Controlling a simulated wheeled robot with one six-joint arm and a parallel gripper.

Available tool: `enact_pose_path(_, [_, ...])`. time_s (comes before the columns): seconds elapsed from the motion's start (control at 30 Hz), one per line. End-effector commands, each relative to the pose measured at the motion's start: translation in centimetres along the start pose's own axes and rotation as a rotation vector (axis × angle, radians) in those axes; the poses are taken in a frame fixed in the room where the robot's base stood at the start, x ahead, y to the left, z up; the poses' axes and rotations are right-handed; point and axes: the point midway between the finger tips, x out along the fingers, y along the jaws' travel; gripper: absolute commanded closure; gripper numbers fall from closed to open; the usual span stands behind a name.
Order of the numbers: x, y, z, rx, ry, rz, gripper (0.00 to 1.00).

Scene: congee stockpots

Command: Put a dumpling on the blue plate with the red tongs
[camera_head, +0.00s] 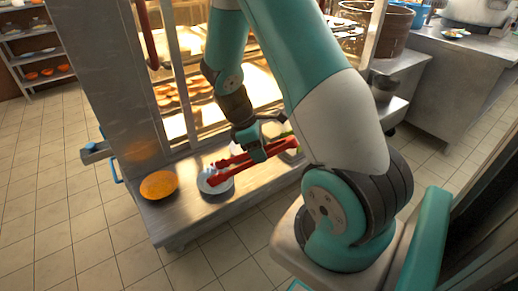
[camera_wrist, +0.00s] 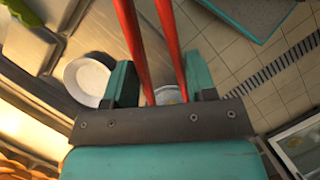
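My gripper (camera_head: 256,147) is shut on the red tongs (camera_head: 229,175), one teal finger on each side of them. The red tongs also show in the wrist view (camera_wrist: 131,40), with their two arms spread apart. In the head view the tongs' tips reach over a pale bluish-white plate (camera_head: 217,188) on the steel counter. The tongs hide part of this plate. I cannot clearly make out a dumpling between the tongs or on the plate. The wrist view shows a white round dish (camera_wrist: 88,80) left of the fingers.
An orange plate (camera_head: 159,185) lies on the steel counter (camera_head: 183,212) near its left end. Behind the counter, a lit glass cabinet (camera_head: 184,118) holds trays of round food (camera_head: 180,92). A brown pot (camera_head: 388,28) stands at the back right. Tiled floor is open in front.

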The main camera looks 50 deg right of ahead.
Motion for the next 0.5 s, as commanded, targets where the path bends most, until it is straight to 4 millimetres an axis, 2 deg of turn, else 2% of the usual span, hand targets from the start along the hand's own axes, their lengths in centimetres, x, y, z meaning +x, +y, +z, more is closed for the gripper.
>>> enact_pose_path(0.37, [0.0,0.0,0.0,0.0,0.0,0.0,0.52])
enact_pose_path(0.5, [-0.6,-0.02,0.25,0.0,0.0,0.0,0.52])
